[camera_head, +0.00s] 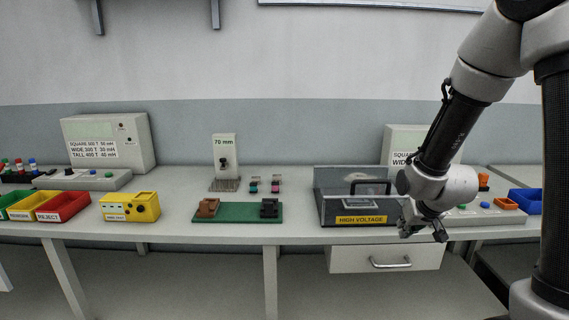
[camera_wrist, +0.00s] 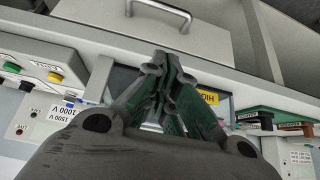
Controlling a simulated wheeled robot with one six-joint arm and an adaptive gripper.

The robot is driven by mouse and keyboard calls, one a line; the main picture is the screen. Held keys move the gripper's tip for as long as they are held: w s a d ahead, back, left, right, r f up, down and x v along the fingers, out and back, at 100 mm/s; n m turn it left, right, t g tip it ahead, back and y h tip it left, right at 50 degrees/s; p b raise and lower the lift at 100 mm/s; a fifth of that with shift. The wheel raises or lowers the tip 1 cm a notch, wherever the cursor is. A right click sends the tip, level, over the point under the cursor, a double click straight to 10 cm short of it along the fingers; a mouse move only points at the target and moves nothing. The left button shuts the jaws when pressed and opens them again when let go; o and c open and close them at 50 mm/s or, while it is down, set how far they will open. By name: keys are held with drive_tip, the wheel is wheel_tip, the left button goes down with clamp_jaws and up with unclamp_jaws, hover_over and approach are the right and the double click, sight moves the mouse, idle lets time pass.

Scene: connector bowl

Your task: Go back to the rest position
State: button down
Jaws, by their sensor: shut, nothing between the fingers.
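My gripper (camera_head: 424,232) is at the right in the head view, in front of the bench edge by the right end of the high-voltage box. In the wrist view my gripper (camera_wrist: 165,65) has its dark fingers drawn together at the tips, with nothing held. It hangs in free air, apart from the bench. The high-voltage box (camera_head: 334,209), with clear walls and a yellow label, stands just left of it on the bench.
A drawer (camera_head: 350,258) with a metal handle sits under the bench, close to my gripper. A green board (camera_head: 238,212) with brown and black blocks, a yellow box (camera_head: 130,207), a red bin (camera_head: 63,209) and a blue bin (camera_head: 526,200) stand along the bench.

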drive_tip(key=s+d+r+g, duration=0.1)
drive_tip(key=s+r, duration=0.8)
drive_tip(key=s, duration=0.3)
drive_tip(key=s+d+r+g, duration=0.1)
drive_tip(key=s+r, duration=0.8)
drive_tip(key=s, duration=0.4)
drive_tip(key=shift+d+r+g, duration=0.15)
drive_tip(key=shift+d+g, duration=0.15)
drive_tip(key=shift+d, duration=0.1)
